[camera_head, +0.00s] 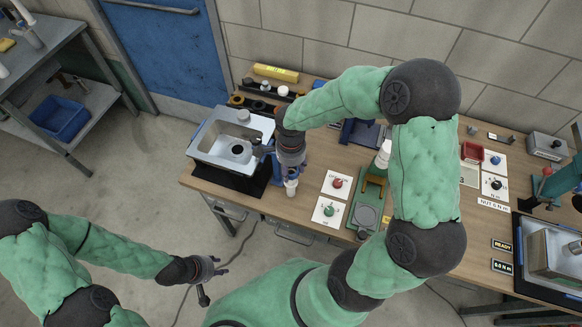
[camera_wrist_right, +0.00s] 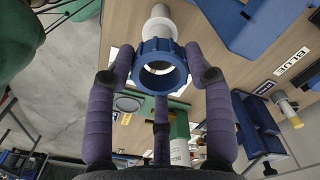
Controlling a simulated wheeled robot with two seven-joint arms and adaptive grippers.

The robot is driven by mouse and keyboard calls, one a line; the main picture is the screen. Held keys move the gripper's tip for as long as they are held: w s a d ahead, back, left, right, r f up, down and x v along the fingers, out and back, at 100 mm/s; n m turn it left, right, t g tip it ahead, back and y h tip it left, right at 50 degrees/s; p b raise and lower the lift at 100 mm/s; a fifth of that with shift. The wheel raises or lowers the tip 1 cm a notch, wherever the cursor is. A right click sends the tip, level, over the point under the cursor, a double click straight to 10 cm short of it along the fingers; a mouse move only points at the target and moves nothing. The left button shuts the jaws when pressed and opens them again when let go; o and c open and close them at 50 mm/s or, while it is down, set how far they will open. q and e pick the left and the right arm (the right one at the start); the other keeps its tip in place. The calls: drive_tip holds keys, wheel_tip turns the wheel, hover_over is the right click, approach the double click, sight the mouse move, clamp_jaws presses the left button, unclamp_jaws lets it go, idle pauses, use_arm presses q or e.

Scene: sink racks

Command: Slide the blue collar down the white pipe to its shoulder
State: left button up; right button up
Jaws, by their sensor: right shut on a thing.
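A blue ribbed collar (camera_wrist_right: 149,49) is held between the purple padded fingers of my right gripper (camera_wrist_right: 160,78) in the right wrist view. Its open bore faces the camera. A white pipe-like piece (camera_wrist_right: 159,14) shows just beyond the collar's upper rim; I cannot tell whether the collar is around it or only in front of it. In the head view my right gripper (camera_head: 291,172) points down at the bench, with a white end (camera_head: 291,188) just below it. There the collar is mostly hidden. My left gripper (camera_head: 203,287) hangs low over the floor, away from the bench; its fingers are unclear.
A grey sink tray (camera_head: 210,145) stands left of my right gripper. Cards with a red knob (camera_head: 337,183) and a green knob (camera_head: 328,210) lie to its right. A green fixture (camera_head: 366,205) and another white cylinder (camera_head: 383,153) stand further right.

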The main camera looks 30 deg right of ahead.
sight(291, 173)
drive_tip(key=shift+f+b, duration=2.85)
drive_tip(key=shift+b, duration=0.15)
drive_tip(key=o, duration=1)
wheel_tip(291, 173, up, 12)
drive_tip(key=shift+r, duration=0.1)
idle(0.7)
